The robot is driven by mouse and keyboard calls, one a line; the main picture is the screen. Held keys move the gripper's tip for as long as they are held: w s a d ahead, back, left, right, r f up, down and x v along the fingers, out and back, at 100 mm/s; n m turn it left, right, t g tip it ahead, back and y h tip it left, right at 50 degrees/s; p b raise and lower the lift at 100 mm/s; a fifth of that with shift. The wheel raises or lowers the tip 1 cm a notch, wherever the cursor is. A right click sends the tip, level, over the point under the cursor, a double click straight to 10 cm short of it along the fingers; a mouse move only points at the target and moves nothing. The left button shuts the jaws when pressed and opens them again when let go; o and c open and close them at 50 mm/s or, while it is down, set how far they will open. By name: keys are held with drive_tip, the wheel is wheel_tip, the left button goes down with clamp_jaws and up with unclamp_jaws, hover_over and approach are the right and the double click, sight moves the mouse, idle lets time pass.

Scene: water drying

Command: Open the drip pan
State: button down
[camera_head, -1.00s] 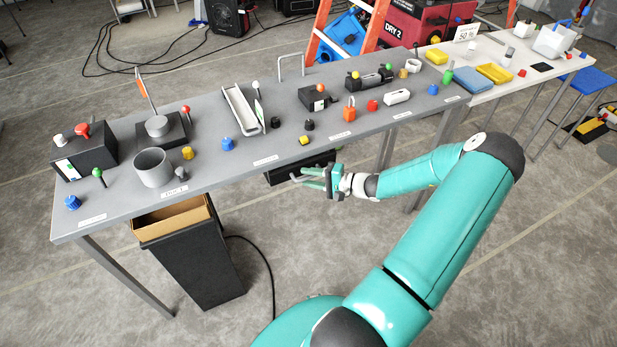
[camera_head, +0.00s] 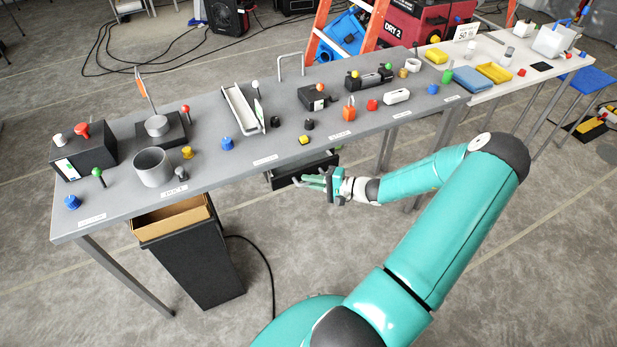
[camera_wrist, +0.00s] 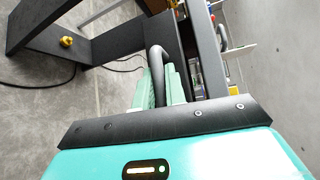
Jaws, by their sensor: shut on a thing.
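The drip pan (camera_head: 293,178) is a dark, shallow drawer under the front edge of the grey table. It stands partly out from under the tabletop. My gripper (camera_head: 318,178) is at its front, below the table edge. The handle joins a black panel (camera_wrist: 178,45), which seems to be the pan's front. The inside of the pan is mostly hidden by the tabletop and my gripper.
The grey table (camera_head: 215,115) carries several knobs, a cup (camera_head: 152,168), a white tray (camera_head: 241,108) and small devices. A black bin (camera_head: 195,260) stands under its left part. A yellow knob (camera_wrist: 67,41) shows in the wrist view.

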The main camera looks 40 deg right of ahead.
drive_tip(key=s+a, duration=0.3)
drive_tip(key=s, duration=0.9)
drive_tip(key=shift+s+a, duration=0.3)
drive_tip(key=shift+a, duration=0.05)
drive_tip(key=c, duration=1.5)
unclamp_jaws()
drive_tip(key=shift+o, duration=0.2)
drive_tip(key=shift+s+d, duration=0.1)
drive_tip(key=v, duration=1.3)
drive_tip(key=shift+s+d, duration=0.15)
drive_tip(key=shift+s, duration=0.05)
drive_tip(key=shift+r, duration=0.1)
